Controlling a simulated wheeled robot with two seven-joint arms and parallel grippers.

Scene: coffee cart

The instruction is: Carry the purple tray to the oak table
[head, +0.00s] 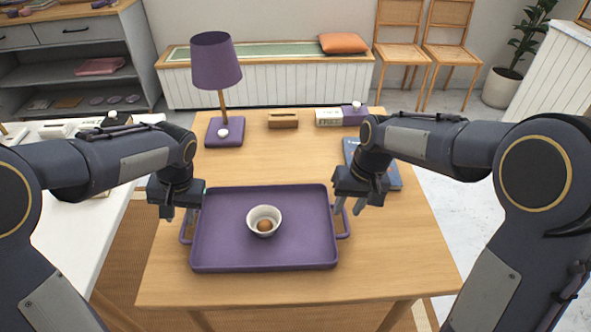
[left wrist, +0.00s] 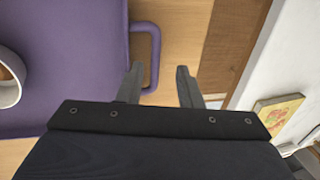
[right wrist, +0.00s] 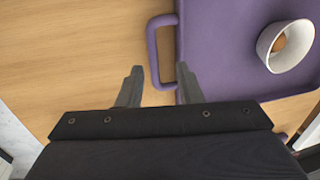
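The purple tray (head: 215,245) lies flat on the oak table (head: 400,245), near its front edge. A white bowl (head: 264,221) with a small brown round thing (head: 264,226) in it stands on the tray.
A purple lamp (head: 216,62), a wooden block (head: 283,120), a white box (head: 328,117) and a blue book (head: 385,165) are on the table behind the tray. A white counter (head: 65,225) stands at the left. A bench (head: 270,85) is behind.

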